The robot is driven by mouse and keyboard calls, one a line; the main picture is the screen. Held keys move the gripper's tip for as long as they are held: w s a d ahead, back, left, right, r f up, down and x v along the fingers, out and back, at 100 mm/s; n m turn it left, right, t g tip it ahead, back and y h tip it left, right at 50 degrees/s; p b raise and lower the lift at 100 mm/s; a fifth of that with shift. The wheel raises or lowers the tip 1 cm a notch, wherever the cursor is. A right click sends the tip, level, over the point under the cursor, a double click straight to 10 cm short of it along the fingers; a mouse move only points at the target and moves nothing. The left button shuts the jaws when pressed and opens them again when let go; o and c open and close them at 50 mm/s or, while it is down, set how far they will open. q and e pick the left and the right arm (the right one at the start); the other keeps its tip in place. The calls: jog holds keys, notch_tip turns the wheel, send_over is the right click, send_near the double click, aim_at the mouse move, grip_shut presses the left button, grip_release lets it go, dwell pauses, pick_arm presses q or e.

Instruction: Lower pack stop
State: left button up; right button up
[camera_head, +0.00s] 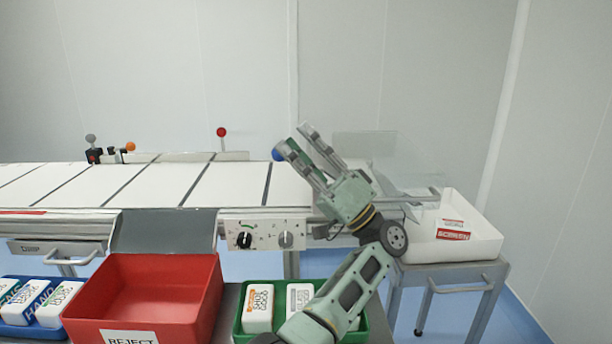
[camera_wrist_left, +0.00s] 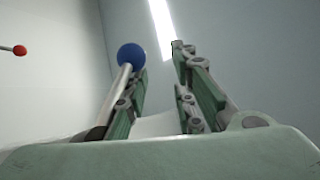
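A lever with a blue knob (camera_head: 278,154) stands at the right end of the conveyor's far side. In the left wrist view the blue knob (camera_wrist_left: 131,56) tops a pale rod that tilts up beside the left finger. My left gripper (camera_head: 293,138) is open, its fingers pointing up and left, with one fingertip close to the knob. Whether finger and rod touch cannot be told. The wrist view shows the gripper's two fingers (camera_wrist_left: 160,85) apart with nothing clamped between them. No part is labelled as the pack stop. My right gripper is not in view.
The white conveyor (camera_head: 225,185) carries a control panel (camera_head: 265,234) in front. Levers with red (camera_head: 221,132) and orange (camera_head: 130,146) knobs stand along its back. A clear panel (camera_head: 410,155) and a white bin (camera_head: 480,232) are at right. A red reject bin (camera_head: 150,285) sits in front.

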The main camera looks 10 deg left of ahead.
pick_arm(q)
jog(key=shift+m+t, duration=0.3)
jog(key=shift+t, duration=0.2)
jog(key=f+b, duration=0.1)
jog(key=f, duration=0.1)
jog(key=d+f, duration=0.1)
jog(key=f, duration=0.2)
jog(key=shift+s+d+f+b, duration=0.1)
jog(key=shift+f+b, duration=0.05)
jog(key=shift+b, duration=0.2)
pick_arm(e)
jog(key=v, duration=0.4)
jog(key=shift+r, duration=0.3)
